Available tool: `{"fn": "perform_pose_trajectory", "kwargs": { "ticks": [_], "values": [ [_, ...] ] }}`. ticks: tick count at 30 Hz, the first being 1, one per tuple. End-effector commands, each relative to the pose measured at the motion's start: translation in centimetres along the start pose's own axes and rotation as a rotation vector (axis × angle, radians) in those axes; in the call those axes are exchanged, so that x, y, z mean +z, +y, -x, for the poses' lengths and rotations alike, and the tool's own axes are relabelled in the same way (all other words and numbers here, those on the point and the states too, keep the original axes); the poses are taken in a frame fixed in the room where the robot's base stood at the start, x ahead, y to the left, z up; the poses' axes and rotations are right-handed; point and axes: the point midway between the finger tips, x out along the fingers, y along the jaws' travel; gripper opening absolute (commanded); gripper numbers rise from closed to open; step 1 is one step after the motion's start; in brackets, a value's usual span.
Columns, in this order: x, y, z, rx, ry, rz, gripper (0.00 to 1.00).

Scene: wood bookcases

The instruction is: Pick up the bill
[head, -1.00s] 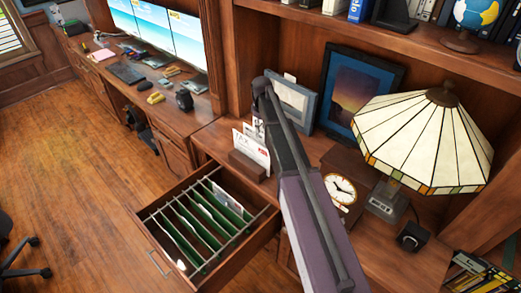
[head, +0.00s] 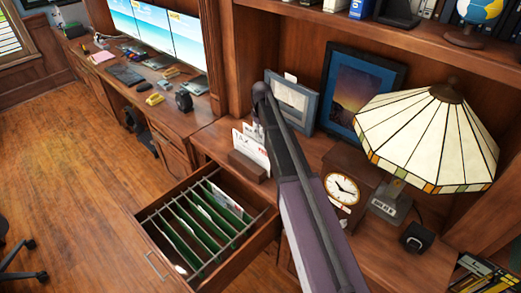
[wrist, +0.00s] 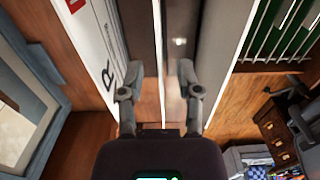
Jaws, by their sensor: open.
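White printed papers (head: 250,146), which look like bills or letters, stand upright in a wooden letter holder (head: 247,167) on the desk. I cannot tell which sheet is the bill. In the wrist view, a white sheet (wrist: 98,45) with black print and a red mark stands close at the left. Another pale upright surface (wrist: 222,45) is at the right. In the head view my arm hides the gripper and part of the papers.
An open drawer (head: 262,236) with green hanging files juts out below the holder. Picture frames (head: 291,103), a clock (head: 342,188) and a stained-glass lamp (head: 428,140) stand to the right. Monitors (head: 188,50) are at the far left.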

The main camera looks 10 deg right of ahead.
Motion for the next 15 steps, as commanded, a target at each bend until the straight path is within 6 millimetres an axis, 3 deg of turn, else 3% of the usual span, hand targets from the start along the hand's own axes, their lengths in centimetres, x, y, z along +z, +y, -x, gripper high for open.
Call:
{"fn": "perform_pose_trajectory", "kwargs": {
  "ticks": [6,15],
  "values": [
    [0.0,-0.1,-2.0,0.000,0.000,0.000,0.44],
    [0.0,-0.1,-2.9,0.000,0.000,0.000,0.44]
  ]
}}
